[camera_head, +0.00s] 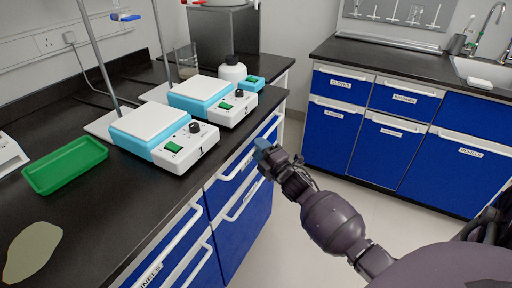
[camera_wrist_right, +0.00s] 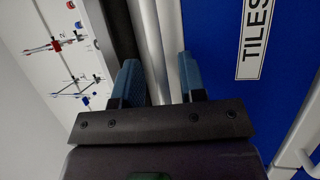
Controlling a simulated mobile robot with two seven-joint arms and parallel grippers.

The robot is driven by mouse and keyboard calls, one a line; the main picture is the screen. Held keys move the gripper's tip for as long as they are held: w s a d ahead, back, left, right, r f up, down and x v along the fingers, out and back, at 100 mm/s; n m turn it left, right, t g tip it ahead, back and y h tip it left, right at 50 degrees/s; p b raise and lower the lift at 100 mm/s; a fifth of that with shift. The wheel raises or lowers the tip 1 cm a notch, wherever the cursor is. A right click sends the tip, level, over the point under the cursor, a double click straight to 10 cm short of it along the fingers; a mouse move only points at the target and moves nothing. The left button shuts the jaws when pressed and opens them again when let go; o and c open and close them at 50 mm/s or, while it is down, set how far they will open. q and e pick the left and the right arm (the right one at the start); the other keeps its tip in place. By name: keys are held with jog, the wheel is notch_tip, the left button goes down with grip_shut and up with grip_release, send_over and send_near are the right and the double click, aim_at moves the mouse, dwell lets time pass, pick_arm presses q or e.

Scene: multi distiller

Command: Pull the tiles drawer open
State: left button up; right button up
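The tiles drawer has a blue front (camera_wrist_right: 225,35) with a white label (camera_wrist_right: 255,40) reading "TILES" in the right wrist view. A pale bar (camera_wrist_right: 152,45), apparently its handle, runs beside the label and passes between the finger lines. My right gripper (camera_wrist_right: 160,82) has its two blue fingers apart, one on each side of the bar, with gaps showing. In the head view my right gripper (camera_head: 264,150) is at the blue drawer fronts below the counter edge, and it hides part of them. No drawer there stands visibly open. My left gripper is not in view.
The black counter (camera_head: 95,215) carries a green tray (camera_head: 65,165) and two hot-plate stirrers (camera_head: 165,135) (camera_head: 213,98). A white bottle (camera_head: 232,70) stands behind. Another blue cabinet run (camera_head: 400,140) with a sink is at right. Floor between is clear.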

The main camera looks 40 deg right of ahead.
jog(key=shift+w+r, duration=0.1)
jog(key=shift+w, duration=0.55)
jog(key=shift+c, duration=0.2)
grip_shut()
